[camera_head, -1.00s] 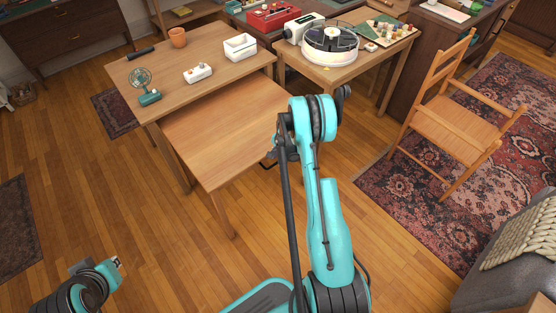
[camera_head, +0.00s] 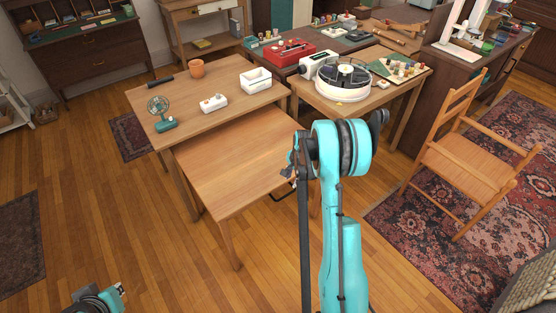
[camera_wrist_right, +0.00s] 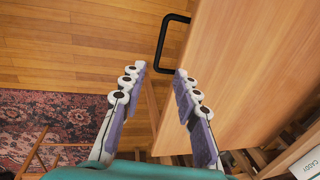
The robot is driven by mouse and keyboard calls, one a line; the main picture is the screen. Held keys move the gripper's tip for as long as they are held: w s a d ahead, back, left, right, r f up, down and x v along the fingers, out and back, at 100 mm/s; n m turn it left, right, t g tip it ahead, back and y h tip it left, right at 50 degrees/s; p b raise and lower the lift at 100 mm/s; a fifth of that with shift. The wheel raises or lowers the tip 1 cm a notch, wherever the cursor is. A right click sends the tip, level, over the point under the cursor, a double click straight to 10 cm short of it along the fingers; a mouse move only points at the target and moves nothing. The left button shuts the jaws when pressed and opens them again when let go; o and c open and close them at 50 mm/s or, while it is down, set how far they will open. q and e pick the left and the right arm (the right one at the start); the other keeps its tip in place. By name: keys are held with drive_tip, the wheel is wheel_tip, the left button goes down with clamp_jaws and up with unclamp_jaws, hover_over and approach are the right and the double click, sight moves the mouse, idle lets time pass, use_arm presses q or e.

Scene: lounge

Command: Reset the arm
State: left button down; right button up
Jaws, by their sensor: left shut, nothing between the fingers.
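My right arm (camera_head: 340,200), turquoise with dark joints, rises through the middle of the head view and bends at its top. In the right wrist view my right gripper (camera_wrist_right: 160,71) is open, with its two pale, purple-padded fingers apart and nothing between them. It is above the floor beside the edge of a wooden tabletop (camera_wrist_right: 240,60). In the head view the arm mostly hides this gripper.
A low bare table (camera_head: 235,175) stands just left of my right arm. A black bar handle (camera_wrist_right: 170,40) juts from a wooden edge. A chair (camera_head: 470,150) stands right.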

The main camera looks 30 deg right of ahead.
drive_tip(key=s+a+r+n+t, duration=0.1)
drive_tip(key=s+a+r+n, duration=0.25)
drive_tip(key=a+r, duration=0.55)
drive_tip(key=s+a+r+n+t, duration=0.1)
drive_tip(key=s+a+r+n, duration=0.35)
drive_tip(key=r, duration=0.65)
drive_tip(key=s+a+r+n+t, duration=0.3)
drive_tip(key=s+a+n, duration=0.6)
drive_tip(key=s+a, duration=0.3)
drive_tip(key=shift+s+a+r, duration=0.2)
drive_tip(key=shift+s+a, duration=0.05)
drive_tip(key=shift+s, duration=0.3)
